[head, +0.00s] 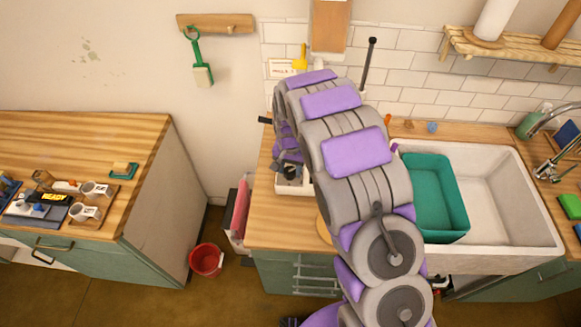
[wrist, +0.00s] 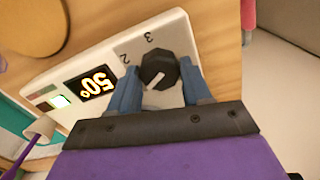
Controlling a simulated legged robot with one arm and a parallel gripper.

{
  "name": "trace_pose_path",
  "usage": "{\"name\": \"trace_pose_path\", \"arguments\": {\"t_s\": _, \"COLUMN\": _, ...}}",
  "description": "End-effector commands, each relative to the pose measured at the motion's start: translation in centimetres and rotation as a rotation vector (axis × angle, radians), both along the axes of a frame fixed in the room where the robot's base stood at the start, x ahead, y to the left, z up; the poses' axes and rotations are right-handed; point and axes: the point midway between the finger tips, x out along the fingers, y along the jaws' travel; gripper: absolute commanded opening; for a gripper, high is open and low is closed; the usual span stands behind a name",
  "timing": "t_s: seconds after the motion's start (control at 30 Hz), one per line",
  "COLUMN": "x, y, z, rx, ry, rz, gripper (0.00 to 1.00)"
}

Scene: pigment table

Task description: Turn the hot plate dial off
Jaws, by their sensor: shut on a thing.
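The hot plate (wrist: 105,52) is a white panel on the wooden counter, seen tilted in the wrist view. In the head view, my gripper (head: 290,165) is at the hot plate (head: 293,188), which my purple and grey arm mostly hides.
A white sink (head: 505,200) with a teal tub (head: 436,195) lies right of my arm. A left counter (head: 75,140) holds cups and a tray. A red bucket (head: 206,260) stands on the floor between the counters. A round wooden board (wrist: 35,22) lies near the panel.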

Motion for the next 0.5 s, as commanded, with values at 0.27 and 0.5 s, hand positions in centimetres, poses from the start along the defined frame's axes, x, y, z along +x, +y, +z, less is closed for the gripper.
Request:
{"name": "trace_pose_path", "arguments": {"t_s": 0.27, "x": -0.42, "y": 0.11, "z": -0.15, "rx": 0.000, "ry": 0.011, "rz": 0.131, "gripper": 0.18}}
{"name": "trace_pose_path", "arguments": {"t_s": 0.5, "x": -0.45, "y": 0.09, "z": -0.13, "rx": 0.001, "ry": 0.013, "rz": 0.331, "gripper": 0.18}}
